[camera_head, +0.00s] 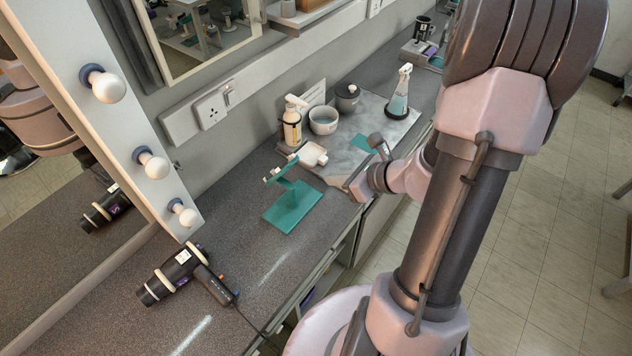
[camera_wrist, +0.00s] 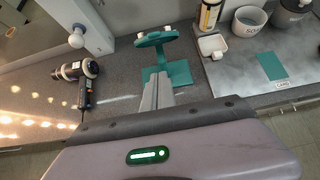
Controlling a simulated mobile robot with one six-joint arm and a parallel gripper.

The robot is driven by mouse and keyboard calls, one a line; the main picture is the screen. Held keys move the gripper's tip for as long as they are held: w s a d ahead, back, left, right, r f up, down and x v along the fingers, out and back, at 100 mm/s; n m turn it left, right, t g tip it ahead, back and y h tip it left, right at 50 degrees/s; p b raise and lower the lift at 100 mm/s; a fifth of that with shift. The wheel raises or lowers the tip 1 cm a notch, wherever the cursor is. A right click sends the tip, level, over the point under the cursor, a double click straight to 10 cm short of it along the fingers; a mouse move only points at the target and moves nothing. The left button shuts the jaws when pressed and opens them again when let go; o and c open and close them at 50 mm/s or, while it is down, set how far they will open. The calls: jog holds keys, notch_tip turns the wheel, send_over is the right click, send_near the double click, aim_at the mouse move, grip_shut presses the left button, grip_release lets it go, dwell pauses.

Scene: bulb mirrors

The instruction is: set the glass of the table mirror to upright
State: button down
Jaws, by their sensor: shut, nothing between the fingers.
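The table mirror is a small teal stand with a flat rectangular base (camera_head: 293,206) on the grey counter. Its glass (camera_head: 282,169) sits on top of a short post, tilted well away from upright, and shows as a narrow teal plate with pale ends. In the wrist view the teal glass frame (camera_wrist: 157,38) has a white knob at each side, above the base (camera_wrist: 180,72). The reflecting face is hard to make out. My gripper (camera_wrist: 160,82) is shut and empty, its fingers pointing at the stand. In the head view my gripper (camera_head: 352,186) is right of the mirror, apart from it.
A black hair dryer (camera_head: 172,276) with a cord lies at the front left. A bulb-lined wall mirror (camera_head: 150,163) rises at left.

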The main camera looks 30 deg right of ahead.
aim_at(284, 169)
jog(key=w+a+f+b, duration=0.1)
jog(key=w+a+f, duration=0.2)
jog(key=w, duration=0.6)
jog(key=shift+w+a+f, duration=0.2)
jog(key=shift+w, duration=0.2)
